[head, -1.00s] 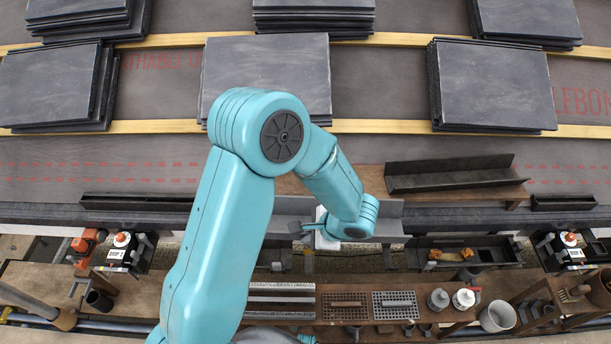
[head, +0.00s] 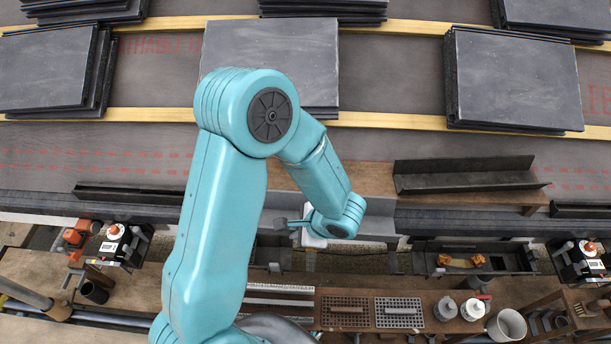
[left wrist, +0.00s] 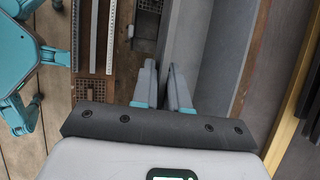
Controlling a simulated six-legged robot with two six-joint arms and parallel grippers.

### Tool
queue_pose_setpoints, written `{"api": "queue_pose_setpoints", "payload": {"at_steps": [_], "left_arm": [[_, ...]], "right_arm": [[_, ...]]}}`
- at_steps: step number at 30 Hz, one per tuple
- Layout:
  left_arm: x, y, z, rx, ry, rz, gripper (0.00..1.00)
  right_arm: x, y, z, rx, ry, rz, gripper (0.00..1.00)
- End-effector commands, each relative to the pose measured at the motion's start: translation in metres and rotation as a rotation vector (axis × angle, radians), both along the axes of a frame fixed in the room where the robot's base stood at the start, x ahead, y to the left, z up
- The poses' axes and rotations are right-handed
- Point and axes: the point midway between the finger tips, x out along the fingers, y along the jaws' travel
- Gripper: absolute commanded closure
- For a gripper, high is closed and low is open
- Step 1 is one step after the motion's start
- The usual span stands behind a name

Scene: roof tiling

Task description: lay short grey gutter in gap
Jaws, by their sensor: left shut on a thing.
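The short grey gutter (head: 378,228) lies lengthwise across the middle of the head view, partly hidden behind my left arm. My left gripper (head: 311,243) is at its near side, with its fingers hidden under the white gripper body. In the left wrist view, the two fingers of my left gripper (left wrist: 162,88) are close together on the wall of the grey gutter (left wrist: 185,35). A dark gutter piece (head: 130,191) lies along the eaves at left, and another (head: 575,210) at right, with a gap between them. My right gripper is not in view.
A dark angled piece (head: 465,178) rests on a brown board (head: 425,201) right of the arm. Stacked slates (head: 510,80) lie on battens above. A bench below holds perforated trays (head: 345,311), cans and a white bucket (head: 507,325). A dark trough (head: 440,260) stands behind them.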

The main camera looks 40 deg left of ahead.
Motion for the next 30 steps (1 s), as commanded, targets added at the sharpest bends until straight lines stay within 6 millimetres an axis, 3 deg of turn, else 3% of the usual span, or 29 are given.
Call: {"api": "queue_pose_setpoints", "payload": {"at_steps": [5,18,24,26,30], "left_arm": [[0.012,0.008,0.001,0.0,-0.002,0.003,1.0],[0.111,0.091,0.002,0.001,-0.004,0.006,1.0],[0.146,0.121,0.0,0.002,-0.001,0.004,1.0],[0.154,0.128,0.001,0.001,-0.003,0.003,1.0],[0.154,0.128,-0.022,0.0,0.003,0.0,1.0]], "right_arm": [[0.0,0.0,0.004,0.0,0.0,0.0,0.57],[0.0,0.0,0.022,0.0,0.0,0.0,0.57],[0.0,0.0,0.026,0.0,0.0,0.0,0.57],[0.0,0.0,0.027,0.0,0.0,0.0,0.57],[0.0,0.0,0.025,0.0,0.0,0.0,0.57]]}}
